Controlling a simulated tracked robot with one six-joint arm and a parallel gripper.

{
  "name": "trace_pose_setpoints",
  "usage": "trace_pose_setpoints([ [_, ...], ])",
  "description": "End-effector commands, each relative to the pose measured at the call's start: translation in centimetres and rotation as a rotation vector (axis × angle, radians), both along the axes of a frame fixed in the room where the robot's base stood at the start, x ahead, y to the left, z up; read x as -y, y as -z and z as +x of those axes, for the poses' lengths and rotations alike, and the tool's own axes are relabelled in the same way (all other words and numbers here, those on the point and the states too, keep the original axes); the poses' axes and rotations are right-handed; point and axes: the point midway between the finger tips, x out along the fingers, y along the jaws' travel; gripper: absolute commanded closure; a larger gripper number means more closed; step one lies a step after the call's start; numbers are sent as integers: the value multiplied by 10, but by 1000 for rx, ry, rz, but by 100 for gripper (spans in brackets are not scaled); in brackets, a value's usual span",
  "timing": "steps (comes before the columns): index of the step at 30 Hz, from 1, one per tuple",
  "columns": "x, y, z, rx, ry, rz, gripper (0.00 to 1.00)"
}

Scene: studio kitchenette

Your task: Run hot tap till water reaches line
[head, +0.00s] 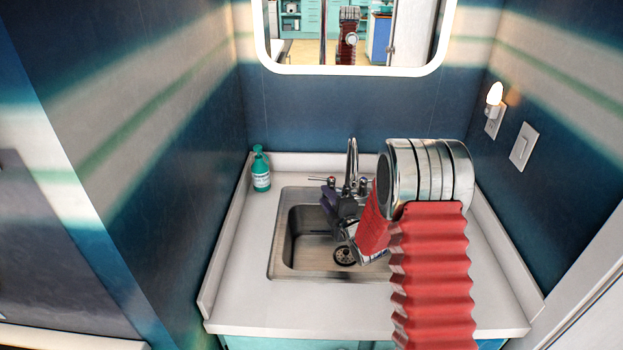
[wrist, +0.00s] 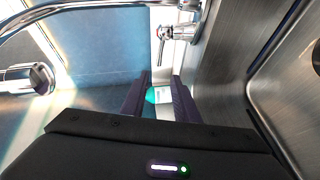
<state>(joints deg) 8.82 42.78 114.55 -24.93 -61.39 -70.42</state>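The steel sink (head: 283,245) is set in the white counter, and its basin shows no visible water. The curved chrome spout (head: 352,158) rises at its back, with a left tap handle (head: 331,181) and a right tap handle (head: 364,185). I cannot tell for sure which is hot. My gripper (head: 326,203) is over the basin, just in front of the left handle. In the wrist view its dark purple fingers (wrist: 161,82) are apart with nothing held. One lever handle (wrist: 178,32) shows beyond the fingertips, and the spout (wrist: 85,12) at upper left. No fill line is visible.
A green bottle (head: 261,174) stands at the counter's back left corner; it also shows between the fingers in the wrist view (wrist: 158,96), farther off. The counter's front left is clear.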

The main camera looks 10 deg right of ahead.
Motion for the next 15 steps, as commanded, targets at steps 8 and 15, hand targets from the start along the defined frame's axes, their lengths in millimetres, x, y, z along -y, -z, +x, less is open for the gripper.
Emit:
trace_pose_setpoints([
  [8, 4, 0, 1, -1, 7, 1, 72],
  [15, 1, 2, 16, 0, 7, 1, 72],
])
